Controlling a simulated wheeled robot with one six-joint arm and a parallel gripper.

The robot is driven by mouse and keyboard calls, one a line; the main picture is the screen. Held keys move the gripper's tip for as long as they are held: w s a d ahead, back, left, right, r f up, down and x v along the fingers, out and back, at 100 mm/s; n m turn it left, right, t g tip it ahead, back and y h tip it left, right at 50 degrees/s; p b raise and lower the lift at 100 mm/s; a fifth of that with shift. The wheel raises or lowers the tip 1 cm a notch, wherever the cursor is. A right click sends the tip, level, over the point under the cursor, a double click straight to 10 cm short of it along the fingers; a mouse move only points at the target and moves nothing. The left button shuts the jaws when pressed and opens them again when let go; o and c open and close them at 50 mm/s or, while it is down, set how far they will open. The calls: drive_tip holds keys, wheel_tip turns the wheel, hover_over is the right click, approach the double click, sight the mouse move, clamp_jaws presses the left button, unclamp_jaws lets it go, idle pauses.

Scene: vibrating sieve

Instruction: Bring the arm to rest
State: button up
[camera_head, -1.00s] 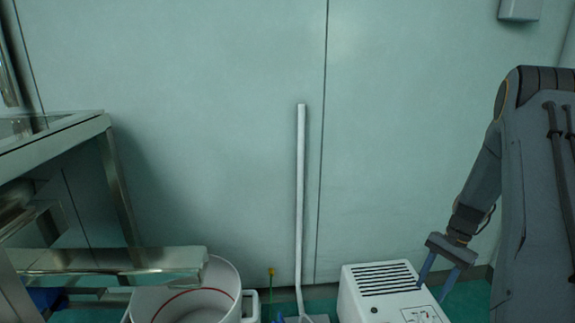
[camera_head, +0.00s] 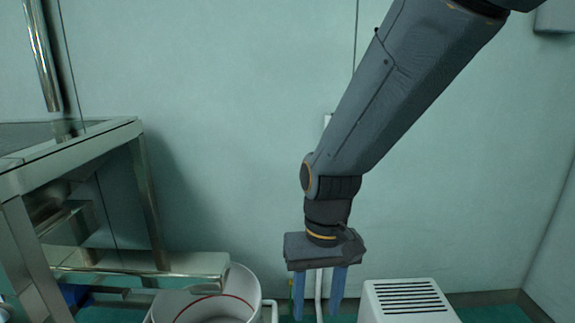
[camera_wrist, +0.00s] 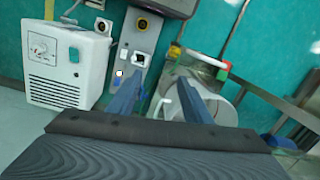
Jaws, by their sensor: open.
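My gripper (camera_head: 318,296) hangs from my arm near the middle of the head view, its two blue fingers pointing down and spread apart. Nothing is between the fingers. My arm reaches down from the upper right of the head view.
A white bucket (camera_head: 250,285) with a red line inside stands left of my gripper. A white vented box (camera_head: 405,300) stands right of it; it also shows in the wrist view (camera_wrist: 85,65). A metal frame table (camera_head: 145,190) is at the left.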

drive_tip(key=s+a+r+n, duration=0.1)
drive_tip(key=s+a+n, duration=0.3)
drive_tip(key=s, duration=0.5)
drive_tip(key=d+r+m+p, duration=0.3)
drive_tip(key=d+r+p, duration=0.6)
drive_tip(key=r+p, duration=0.2)
drive_tip(key=s+d+r+m+p, duration=0.1)
drive_tip(key=d+r+m+p, duration=0.2)
drive_tip(key=d+r+p, duration=0.5)
wheel_tip(320, 180, up, 3)
drive_tip(key=p, duration=0.6)
drive_tip(key=shift+s+d+r+t+h+p, duration=0.2)
drive_tip(key=shift+d+t+h+p, duration=0.1)
drive_tip(key=shift+d+t, duration=0.1)
drive_tip(key=shift+w, duration=0.1)
drive_tip(key=shift+c, duration=0.4)
